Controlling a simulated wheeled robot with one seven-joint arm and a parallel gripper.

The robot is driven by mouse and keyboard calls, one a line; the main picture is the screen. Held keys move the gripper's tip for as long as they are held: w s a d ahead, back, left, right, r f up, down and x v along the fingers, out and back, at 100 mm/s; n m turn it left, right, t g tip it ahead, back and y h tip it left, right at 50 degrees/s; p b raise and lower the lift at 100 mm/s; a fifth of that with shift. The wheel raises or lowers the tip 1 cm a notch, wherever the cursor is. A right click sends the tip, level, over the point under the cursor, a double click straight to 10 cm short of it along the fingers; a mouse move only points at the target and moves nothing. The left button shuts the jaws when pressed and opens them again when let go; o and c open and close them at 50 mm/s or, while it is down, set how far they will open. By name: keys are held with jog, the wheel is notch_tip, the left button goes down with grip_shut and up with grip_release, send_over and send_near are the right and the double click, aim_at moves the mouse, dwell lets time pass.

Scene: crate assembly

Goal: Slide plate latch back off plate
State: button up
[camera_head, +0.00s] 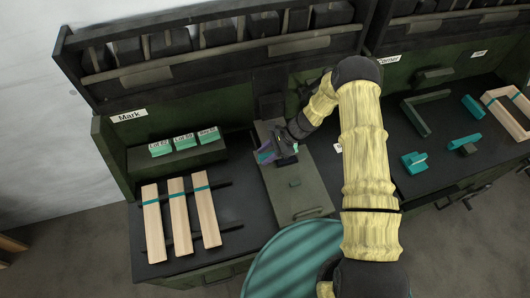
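A grey-green plate-like panel (300,203) lies on the dark bench in the middle. My gripper (272,157) is over the upper part of the panel, beyond this block.
Wooden slats (178,215) with teal bands lie on dark rails at left, below a shelf with green labelled blocks (184,143). At right are teal clamps (414,162), a green corner piece (430,113) and a wooden frame (508,110). A teal round surface (290,265) is in front.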

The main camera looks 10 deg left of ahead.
jog(key=shift+s+a+f, duration=0.1)
jog(key=shift+a+f, duration=0.1)
jog(key=shift+f, duration=0.05)
grip_shut()
